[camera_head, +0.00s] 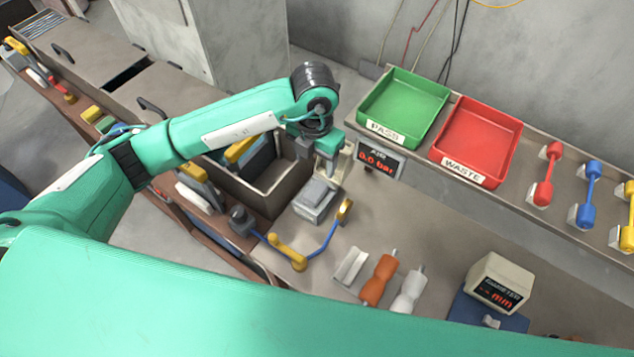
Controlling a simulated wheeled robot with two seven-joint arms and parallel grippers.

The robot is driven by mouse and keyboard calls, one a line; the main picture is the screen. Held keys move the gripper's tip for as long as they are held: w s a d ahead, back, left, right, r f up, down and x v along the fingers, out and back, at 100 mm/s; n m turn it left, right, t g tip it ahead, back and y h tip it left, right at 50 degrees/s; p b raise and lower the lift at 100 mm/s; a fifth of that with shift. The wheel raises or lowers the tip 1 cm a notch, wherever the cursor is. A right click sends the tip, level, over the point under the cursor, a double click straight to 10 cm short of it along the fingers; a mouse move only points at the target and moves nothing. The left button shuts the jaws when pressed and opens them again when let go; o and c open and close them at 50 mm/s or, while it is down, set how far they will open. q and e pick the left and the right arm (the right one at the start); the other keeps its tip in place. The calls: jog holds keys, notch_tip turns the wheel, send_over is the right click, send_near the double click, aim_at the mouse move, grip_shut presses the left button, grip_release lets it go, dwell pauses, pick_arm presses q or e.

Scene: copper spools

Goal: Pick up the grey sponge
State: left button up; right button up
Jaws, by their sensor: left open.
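The grey sponge appears to be the small grey block (317,190) on a pale grey holder (312,209) near the middle of the bench; its outline is small and I cannot be sure of its texture. My left gripper (328,168) hangs just above and slightly right of the block, pointing down. Its jaws are open, and the block is not held. Whether the fingertips touch the block I cannot tell. My right gripper is out of view.
The pressure display (380,161) stands close right of the gripper. A green PASS tray (395,130) and red WASTE tray (462,178) sit behind. Orange (379,281) and white (408,291) spools lie nearer.

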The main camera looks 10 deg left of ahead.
pick_arm(q)
jog(key=p, duration=0.2)
send_over(315, 190)
notch_tip(315, 190, down, 6)
jog(key=shift+w+r, duration=0.1)
jog(key=shift+r, duration=0.15)
jog(key=shift+w+f, duration=0.1)
jog(key=shift+f, duration=0.2)
jog(key=shift+s+f+p, duration=0.2)
jog(key=shift+f+p, duration=0.6)
jog(key=shift+p, duration=0.15)
notch_tip(315, 190, down, 3)
jog(key=shift+f+p, duration=0.1)
jog(key=shift+p, duration=0.6)
jog(key=shift+f, duration=0.2)
jog(key=c, duration=1)
jog(key=shift+c, duration=0.2)
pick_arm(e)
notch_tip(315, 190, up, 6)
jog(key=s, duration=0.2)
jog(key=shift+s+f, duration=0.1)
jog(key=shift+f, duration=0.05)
